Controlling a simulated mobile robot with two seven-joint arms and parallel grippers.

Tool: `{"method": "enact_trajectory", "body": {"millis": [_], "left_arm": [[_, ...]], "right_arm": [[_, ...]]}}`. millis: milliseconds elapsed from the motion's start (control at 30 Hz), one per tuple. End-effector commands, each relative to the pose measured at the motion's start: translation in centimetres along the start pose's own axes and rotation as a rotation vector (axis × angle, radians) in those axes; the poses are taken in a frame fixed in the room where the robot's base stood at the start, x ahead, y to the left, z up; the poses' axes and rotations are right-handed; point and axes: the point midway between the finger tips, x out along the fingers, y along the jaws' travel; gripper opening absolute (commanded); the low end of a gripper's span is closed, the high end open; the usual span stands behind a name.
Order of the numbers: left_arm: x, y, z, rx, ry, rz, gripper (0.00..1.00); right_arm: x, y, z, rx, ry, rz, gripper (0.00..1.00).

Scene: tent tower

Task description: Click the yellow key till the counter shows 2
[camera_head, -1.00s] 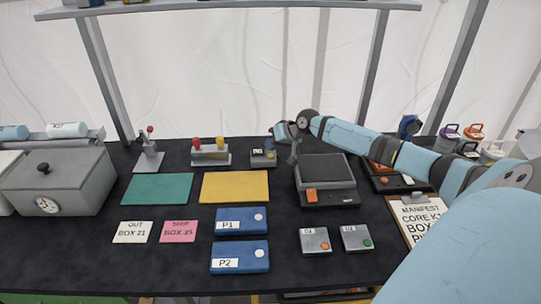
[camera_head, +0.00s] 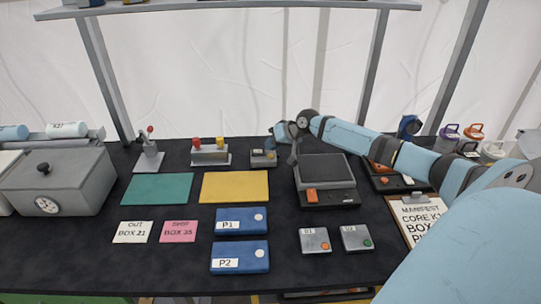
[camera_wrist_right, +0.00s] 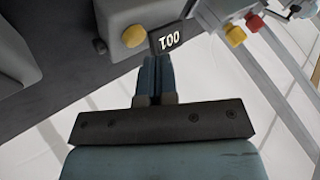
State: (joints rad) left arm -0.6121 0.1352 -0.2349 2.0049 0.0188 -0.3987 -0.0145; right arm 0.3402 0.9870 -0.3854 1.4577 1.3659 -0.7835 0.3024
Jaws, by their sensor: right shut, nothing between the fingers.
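The counter box (camera_head: 263,159) is a small grey device at the back of the table, left of the black scale-like device. In the right wrist view, its round yellow key (camera_wrist_right: 134,36) sits beside a dark display (camera_wrist_right: 167,38). The digits appear upside down and seem to read 001. My right gripper (camera_wrist_right: 155,62) is shut and empty, with its fingertips close to the key and display and apart from the key in the picture. In the head view, the right gripper (camera_head: 274,140) is above the counter box and partly hides it. My left gripper is out of view.
A stand with red and yellow knobs (camera_head: 210,152) is left of the counter box. A black device with an orange button (camera_head: 325,181) is on its right. A yellow mat (camera_head: 234,187) lies in front. A shelf (camera_head: 230,4) spans above the back.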

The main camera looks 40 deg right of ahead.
Motion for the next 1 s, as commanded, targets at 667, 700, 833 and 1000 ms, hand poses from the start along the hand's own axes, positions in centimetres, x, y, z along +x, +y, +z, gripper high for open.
{"method": "enact_trajectory", "body": {"millis": [667, 700, 833, 1000], "left_arm": [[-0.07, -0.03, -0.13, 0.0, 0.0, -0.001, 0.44], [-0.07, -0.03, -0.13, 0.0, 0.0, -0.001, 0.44], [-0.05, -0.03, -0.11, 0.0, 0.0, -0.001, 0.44], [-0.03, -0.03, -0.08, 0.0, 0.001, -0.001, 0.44]], "right_arm": [[0.6, 0.44, 0.44, 0.0, 0.0, 0.0, 0.0], [0.6, 0.45, 0.44, 0.0, 0.0, 0.0, 0.0], [0.67, 0.49, 0.49, 0.0, 0.0, 0.0, 0.0], [0.82, 0.58, 0.59, 0.0, 0.0, 0.0, 0.0]]}}
